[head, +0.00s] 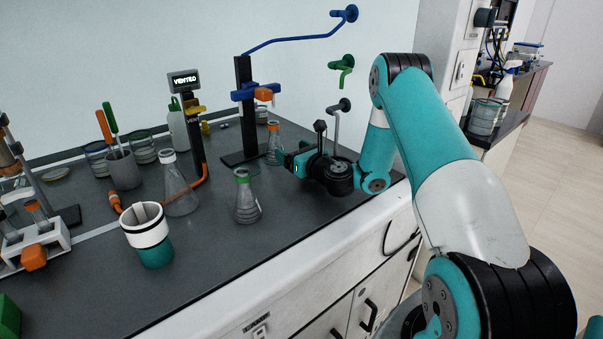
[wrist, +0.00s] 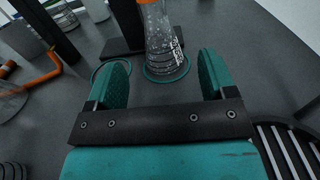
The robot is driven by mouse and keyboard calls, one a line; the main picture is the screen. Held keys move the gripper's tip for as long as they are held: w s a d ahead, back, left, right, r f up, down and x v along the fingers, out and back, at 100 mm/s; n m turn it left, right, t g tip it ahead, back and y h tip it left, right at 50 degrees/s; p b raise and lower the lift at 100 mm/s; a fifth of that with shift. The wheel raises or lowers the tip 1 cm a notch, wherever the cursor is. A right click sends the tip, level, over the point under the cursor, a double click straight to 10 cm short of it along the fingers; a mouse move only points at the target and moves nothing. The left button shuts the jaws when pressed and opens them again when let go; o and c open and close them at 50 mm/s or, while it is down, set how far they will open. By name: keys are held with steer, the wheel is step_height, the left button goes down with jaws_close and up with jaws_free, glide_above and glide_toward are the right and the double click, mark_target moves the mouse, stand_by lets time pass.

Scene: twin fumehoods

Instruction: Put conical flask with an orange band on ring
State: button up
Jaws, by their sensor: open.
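The conical flask with an orange band (head: 273,143) stands upright on the dark bench, near the blue-clamped stand. In the wrist view the flask (wrist: 160,40) is ahead, between the lines of my fingers, its top cut off. A teal ring (wrist: 167,79) shows around its base; the flask appears to stand on it. A second thin teal ring (wrist: 96,76) lies to its left, partly behind my left finger. My gripper (wrist: 165,74) is open, with nothing seen held; in the head view my gripper (head: 287,161) is low beside the flask.
A green-banded flask (head: 246,198) and a larger clear flask (head: 178,190) stand to the left. The stand's dark base (head: 243,157) is close behind. A white-and-teal cup (head: 149,236) is near the bench front. Wall taps (head: 338,107) project behind my arm.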

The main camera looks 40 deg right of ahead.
steer(key=s+b, duration=0.2)
steer(key=b, duration=0.1)
steer(key=shift+s+f, duration=0.25)
steer(key=shift+f, duration=0.05)
steer(key=shift+s+r+b, duration=0.3)
steer(key=shift+s+b, duration=0.25)
steer(key=shift+s, duration=0.05)
